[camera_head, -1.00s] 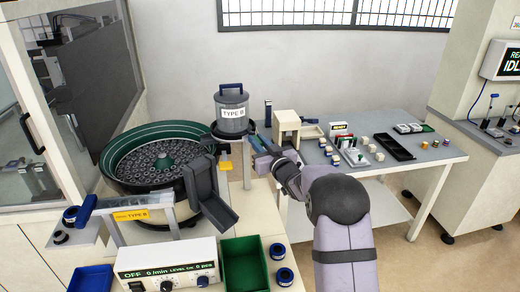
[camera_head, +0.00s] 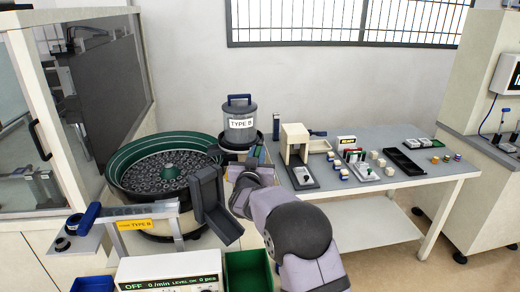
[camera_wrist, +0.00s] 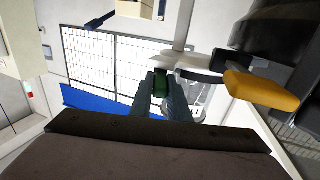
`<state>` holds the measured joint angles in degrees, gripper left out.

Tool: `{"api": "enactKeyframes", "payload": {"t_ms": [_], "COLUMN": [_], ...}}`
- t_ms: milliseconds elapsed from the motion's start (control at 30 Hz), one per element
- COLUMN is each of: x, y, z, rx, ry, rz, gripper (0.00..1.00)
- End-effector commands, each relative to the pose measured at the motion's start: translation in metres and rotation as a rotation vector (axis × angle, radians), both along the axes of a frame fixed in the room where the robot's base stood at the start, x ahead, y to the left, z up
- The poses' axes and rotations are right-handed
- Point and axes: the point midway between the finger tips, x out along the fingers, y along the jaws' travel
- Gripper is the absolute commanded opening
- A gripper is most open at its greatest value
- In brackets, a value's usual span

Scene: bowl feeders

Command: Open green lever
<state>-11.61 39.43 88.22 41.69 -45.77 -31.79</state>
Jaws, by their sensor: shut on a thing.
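The green lever (camera_wrist: 161,84) shows in the wrist view as a small green block between my gripper's two dark fingers. My gripper (camera_wrist: 163,92) is shut on it. In the head view my gripper (camera_head: 250,166) is just below the grey TYPE B canister (camera_head: 239,124), on its near side. My own arm and gripper hide most of the lever there. A yellow-orange handle (camera_wrist: 262,91) is to the right of the fingers in the wrist view and does not touch them.
A bowl feeder (camera_head: 165,146) full of dark parts stands left of my gripper. A dark chute (camera_head: 210,205) is close beside it. A cream press stand (camera_head: 294,140) is to the right on the grey table (camera_head: 410,183). A green bin (camera_head: 248,270) is in front.

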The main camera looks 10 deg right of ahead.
Motion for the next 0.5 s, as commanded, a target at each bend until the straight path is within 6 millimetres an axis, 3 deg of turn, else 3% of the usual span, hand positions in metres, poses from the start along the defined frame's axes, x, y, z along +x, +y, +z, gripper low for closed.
{"api": "enactKeyframes", "payload": {"t_ms": [500], "x": [0.0039], "y": [0.0088], "z": [0.0037], "rx": [-0.004], "ry": [-0.003], "rz": [-0.179], "gripper": [0.0]}}
